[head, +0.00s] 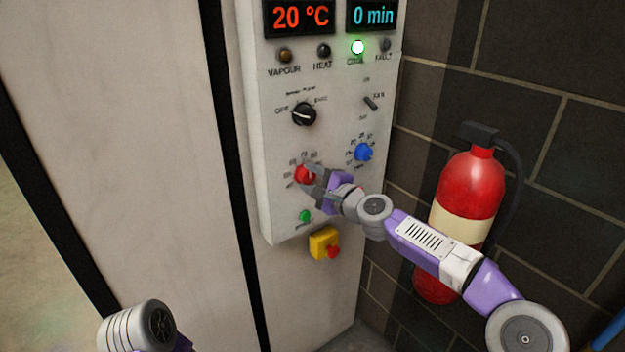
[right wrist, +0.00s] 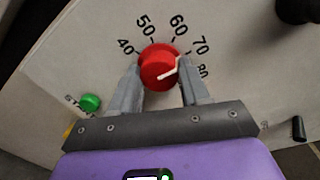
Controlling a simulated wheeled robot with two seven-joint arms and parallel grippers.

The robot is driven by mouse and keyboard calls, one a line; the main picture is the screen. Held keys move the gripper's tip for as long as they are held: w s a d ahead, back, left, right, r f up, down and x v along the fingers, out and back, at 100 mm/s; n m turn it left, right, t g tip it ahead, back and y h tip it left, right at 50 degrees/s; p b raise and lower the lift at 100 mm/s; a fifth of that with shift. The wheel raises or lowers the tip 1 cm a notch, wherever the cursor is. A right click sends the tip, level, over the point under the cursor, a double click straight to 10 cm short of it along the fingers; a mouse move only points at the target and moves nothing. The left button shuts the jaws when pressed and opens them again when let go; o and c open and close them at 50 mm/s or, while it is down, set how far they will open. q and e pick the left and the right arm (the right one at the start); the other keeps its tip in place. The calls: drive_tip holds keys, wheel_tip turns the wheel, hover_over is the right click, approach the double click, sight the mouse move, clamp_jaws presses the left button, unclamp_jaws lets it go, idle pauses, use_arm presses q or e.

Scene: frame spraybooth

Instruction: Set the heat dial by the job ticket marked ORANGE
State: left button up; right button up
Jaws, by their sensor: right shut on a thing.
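The red heat dial (head: 304,174) is on the lower left of the control panel (head: 281,207). In the right wrist view the red dial (right wrist: 157,62) has a scale with 40, 50, 60, 70 and 80 around it. Its white pointer is turned to the right, roughly toward 70 to 80; the exact reading is unclear. My right gripper (head: 311,180) is shut on the dial, with one finger on each side of it, as the right wrist view (right wrist: 160,86) shows. No ORANGE job ticket is visible. My left gripper is out of view; only part of my left arm shows.
Displays read 20 °C (head: 300,17) and 0 min (head: 373,14). A green lamp (head: 358,47) is lit. A black selector (head: 304,114), blue dial (head: 363,152), green button (head: 305,216) and yellow-red stop switch (head: 324,243) are near. A fire extinguisher (head: 471,190) stands right, behind my arm.

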drive_tip(key=o, duration=1.1)
drive_tip(key=shift+c, duration=0.2)
drive_tip(key=b+v, duration=0.1)
drive_tip(key=v, duration=0.6)
drive_tip(key=shift+s+d+b, duration=0.15)
drive_tip(key=shift+s+b, duration=0.1)
drive_tip(key=shift+b, duration=0.15)
